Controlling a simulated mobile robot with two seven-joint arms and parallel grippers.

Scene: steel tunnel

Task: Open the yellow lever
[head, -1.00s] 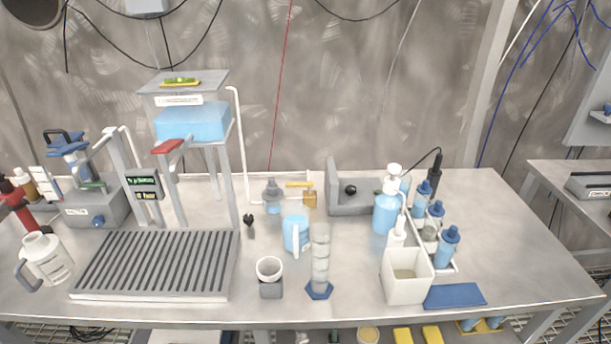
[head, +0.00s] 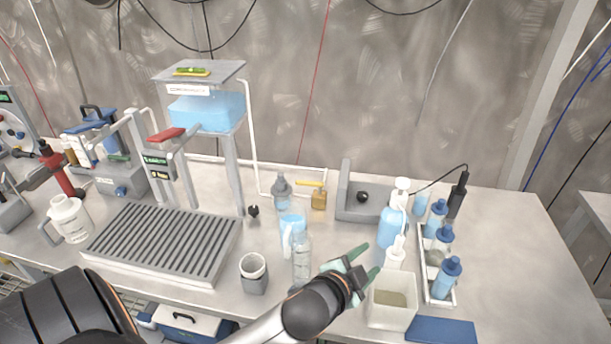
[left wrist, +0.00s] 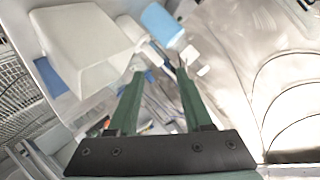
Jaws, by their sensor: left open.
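The yellow lever (head: 308,183) sits on top of a small brass valve (head: 319,201) at the back middle of the bench, at the end of a white pipe. The lever lies level and points left. My left gripper (head: 367,261) is open and empty. In the head view it appears below and to the right of the valve, clearly apart from it, near the white bin. Its two green fingers also show in the left wrist view (left wrist: 160,72), with nothing between them. The lever cannot be made out in the left wrist view. My right gripper is not in view.
A white square bin (head: 391,303) and a blue wash bottle (head: 392,228) stand close to my left gripper. A clear cylinder (head: 302,258) and a blue jug (head: 291,230) stand in front of the valve. A grey bracket (head: 345,193) stands right of it.

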